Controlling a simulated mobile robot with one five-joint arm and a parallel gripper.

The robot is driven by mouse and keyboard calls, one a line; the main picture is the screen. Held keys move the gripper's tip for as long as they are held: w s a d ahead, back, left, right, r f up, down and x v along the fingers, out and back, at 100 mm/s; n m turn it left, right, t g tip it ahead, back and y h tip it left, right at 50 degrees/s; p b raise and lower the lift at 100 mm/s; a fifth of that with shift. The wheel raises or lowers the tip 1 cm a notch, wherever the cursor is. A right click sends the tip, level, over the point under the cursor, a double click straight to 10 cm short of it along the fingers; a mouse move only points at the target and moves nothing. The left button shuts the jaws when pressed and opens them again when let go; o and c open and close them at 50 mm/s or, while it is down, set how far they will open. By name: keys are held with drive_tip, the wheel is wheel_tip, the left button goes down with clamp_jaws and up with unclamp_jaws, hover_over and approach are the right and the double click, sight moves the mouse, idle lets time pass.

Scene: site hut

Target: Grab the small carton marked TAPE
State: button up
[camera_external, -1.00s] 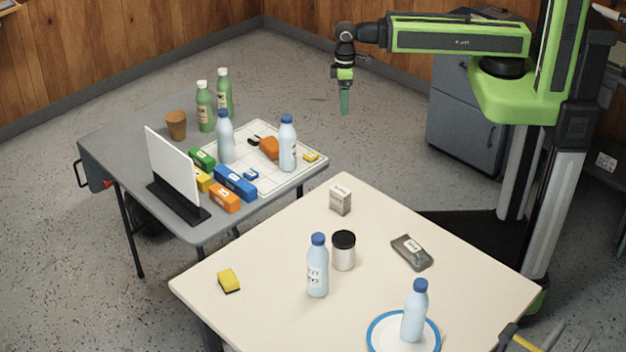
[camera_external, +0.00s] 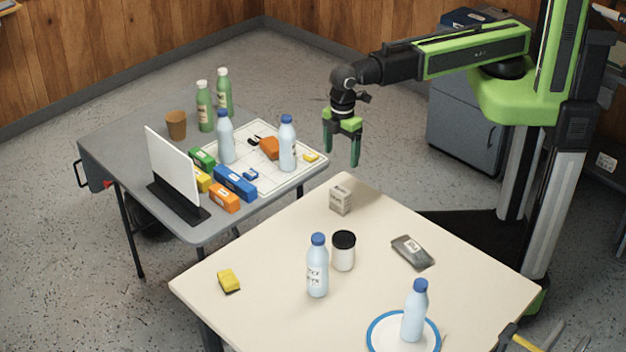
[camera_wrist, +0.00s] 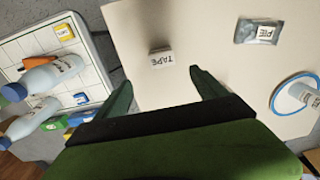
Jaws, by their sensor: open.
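The small carton marked TAPE (camera_external: 341,200) stands upright near the far corner of the cream table (camera_external: 270,268). In the wrist view the carton (camera_wrist: 161,57) shows its TAPE label, upside down, beyond and between my fingertips. My gripper (camera_external: 341,152) hangs above the gap between the two tables, above and slightly behind the carton, with its fingers spread and pointing down. In the wrist view my gripper (camera_wrist: 160,82) is open with nothing between its fingers.
A bottle (camera_external: 317,265) and a black-lidded jar (camera_external: 343,251) stand nearer on the cream table. A grey pouch (camera_external: 412,252) lies to the right, a yellow sponge (camera_external: 229,280) to the left. A bottle (camera_external: 287,144) stands on the grey table's gridded mat. Space around the carton is clear.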

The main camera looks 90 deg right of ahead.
sight(340, 190)
wheel_tip(340, 190, down, 12)
drive_tip(key=b, duration=1.2)
drive_tip(key=shift+f, duration=0.2)
drive_tip(key=f+b, duration=0.5)
drive_tip(key=shift+a+f, duration=0.1)
drive_tip(key=shift+a, duration=0.1)
drive_tip(key=shift+r, duration=0.2)
drive_tip(key=c, duration=1.4)
drive_tip(key=shift+r+p, duration=0.55)
drive_tip(key=shift+p, duration=0.1)
wheel_tip(340, 190, up, 4)
drive_tip(key=p, duration=0.4)
drive_tip(key=shift+s+d+r+p, duration=0.15)
drive_tip(key=shift+d+r+p, duration=0.85)
drive_tip(key=shift+d, duration=0.95)
drive_tip(key=shift+s+d+r+p, duration=0.2)
drive_tip(key=shift+d+r+p, duration=0.75)
drive_tip(key=shift+d, duration=1)
drive_tip(key=shift+s+d+r+p, duration=0.15)
drive_tip(key=shift+d+r+p, duration=0.85)
drive_tip(key=shift+d, duration=0.95)
